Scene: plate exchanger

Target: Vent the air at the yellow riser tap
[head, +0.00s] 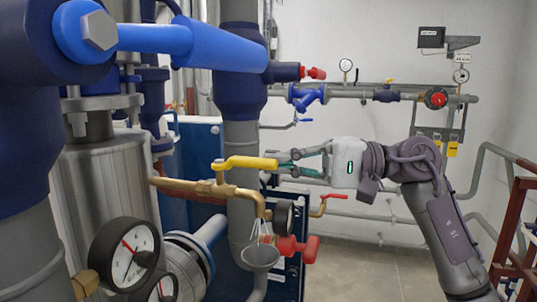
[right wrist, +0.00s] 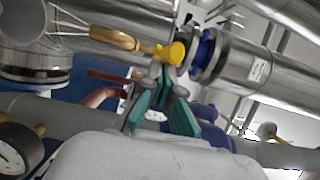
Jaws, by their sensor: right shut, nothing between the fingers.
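The yellow lever of the riser tap (head: 245,163) sits on a brass pipe (head: 205,186) and points right, roughly along the pipe. The pipe bends down on the right above a grey funnel (head: 260,257). My right gripper (head: 285,163) is just right of the lever's end, with green-lined fingers shut and nothing between them. In the right wrist view, the yellow lever's end (right wrist: 173,52) shows just beyond the fingertips (right wrist: 160,84). I cannot tell whether they touch. My left gripper is not in view.
A large pressure gauge (head: 125,255) stands at the front left. A red lever (head: 334,197) and red valve handles (head: 297,246) are below my right gripper.

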